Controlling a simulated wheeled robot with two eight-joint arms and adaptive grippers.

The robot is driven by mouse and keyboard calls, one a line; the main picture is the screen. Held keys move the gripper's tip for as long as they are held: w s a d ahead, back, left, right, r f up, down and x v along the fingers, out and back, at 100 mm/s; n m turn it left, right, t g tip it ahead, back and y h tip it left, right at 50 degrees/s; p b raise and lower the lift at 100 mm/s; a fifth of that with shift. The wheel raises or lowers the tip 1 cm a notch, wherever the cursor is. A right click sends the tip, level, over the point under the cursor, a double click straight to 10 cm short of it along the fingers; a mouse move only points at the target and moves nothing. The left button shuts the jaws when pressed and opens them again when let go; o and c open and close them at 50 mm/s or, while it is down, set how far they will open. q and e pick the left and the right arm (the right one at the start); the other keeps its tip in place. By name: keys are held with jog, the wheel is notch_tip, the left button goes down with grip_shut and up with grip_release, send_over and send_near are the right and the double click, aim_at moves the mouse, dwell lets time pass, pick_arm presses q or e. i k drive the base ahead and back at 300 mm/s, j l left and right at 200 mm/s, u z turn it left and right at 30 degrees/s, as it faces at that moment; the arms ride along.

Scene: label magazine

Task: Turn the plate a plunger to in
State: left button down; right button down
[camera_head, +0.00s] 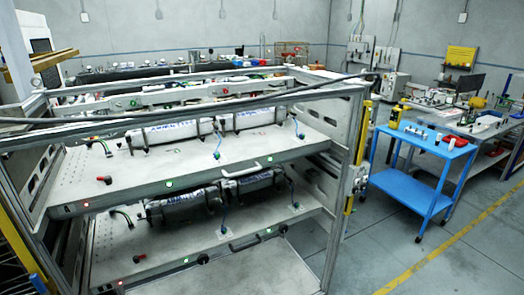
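A metal rack holds an upper plate (88,165) and a lower plate (265,222), both drawn forward. A small red knob (104,180) stands near the front left of the upper plate, and another red-tipped knob (138,258) is on the lower plate. A black round knob (203,259) sits at the lower plate's front edge. I cannot tell which of these is the plate a plunger, or whether any is in or out. Neither of my grippers is in view.
Wrapped packs (180,132) with blue cables lie on the plates. The rack's right post (350,170) and a dark bar across its top border the opening. A blue cart (420,145) stands at the right, with open grey floor (465,225) in front.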

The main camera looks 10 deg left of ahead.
aim_at(108, 179)
jog(key=u, duration=1.5)
